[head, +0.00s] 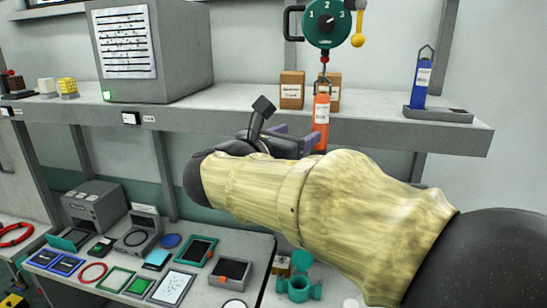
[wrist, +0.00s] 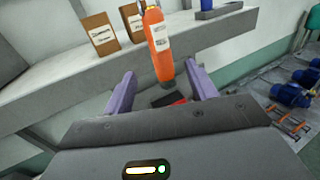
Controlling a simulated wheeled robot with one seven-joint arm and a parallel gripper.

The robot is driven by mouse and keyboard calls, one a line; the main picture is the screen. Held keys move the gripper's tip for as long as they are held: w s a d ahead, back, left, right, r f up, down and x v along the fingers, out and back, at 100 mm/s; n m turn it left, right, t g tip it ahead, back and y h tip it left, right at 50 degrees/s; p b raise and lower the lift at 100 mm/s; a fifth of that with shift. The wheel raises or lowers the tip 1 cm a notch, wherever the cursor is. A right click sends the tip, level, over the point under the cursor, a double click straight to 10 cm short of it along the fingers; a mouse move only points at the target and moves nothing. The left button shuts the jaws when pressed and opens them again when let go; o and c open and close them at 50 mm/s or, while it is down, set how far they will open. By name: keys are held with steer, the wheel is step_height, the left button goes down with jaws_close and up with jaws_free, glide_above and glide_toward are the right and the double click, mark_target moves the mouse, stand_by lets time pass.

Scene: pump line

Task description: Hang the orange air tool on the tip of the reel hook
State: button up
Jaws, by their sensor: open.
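The orange air tool (head: 321,122) hangs upright in front of the shelf in the head view, below the teal reel (head: 325,24). Its top loop meets the small hook (head: 324,68) under the reel; the exact seating is too small to tell. The tool also shows in the wrist view (wrist: 159,48), with a white label. My gripper (wrist: 161,68) is open, its purple fingers on either side of the tool's lower end, with gaps visible on both sides. In the head view my gripper (head: 303,135) is partly hidden behind my arm.
Two brown boxes (head: 291,90) stand on the shelf (head: 220,115) behind the tool. A blue tool (head: 421,83) stands in a grey holder at the right. A grey cabinet (head: 190,50) is at the left. The lower bench holds several trays and devices.

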steer(key=b+v, duration=0.1)
steer(key=v, duration=0.5)
steer(key=shift+s+a+b, duration=0.25)
steer(key=shift+s+b, duration=0.05)
steer(key=shift+b, duration=0.1)
steer(key=s+d+f+m+g+y, duration=0.1)
steer(key=d+f+m+g+y, duration=0.25)
steer(key=f, duration=0.85)
steer(key=d+f+m+g+y, duration=0.2)
steer(key=d+f+m+g, duration=0.2)
steer(key=f, duration=0.8)
steer(key=s+d+f+m+g+y, duration=0.1)
steer(key=s+f+m+y, duration=0.2)
steer(key=s+f+m, duration=0.2)
steer(key=s+d+f+m+g+y+b, duration=0.1)
steer(key=s+d+f+m+g+y, duration=0.1)
steer(key=f+m, duration=1)
steer(key=s+m+y, duration=0.1)
steer(key=s+m, duration=0.1)
steer(key=m, duration=0.1)
steer(key=shift+s+f, duration=0.2)
steer(key=shift+s, duration=0.15)
steer(key=shift+d+y, duration=0.1)
steer(key=shift+y, duration=0.15)
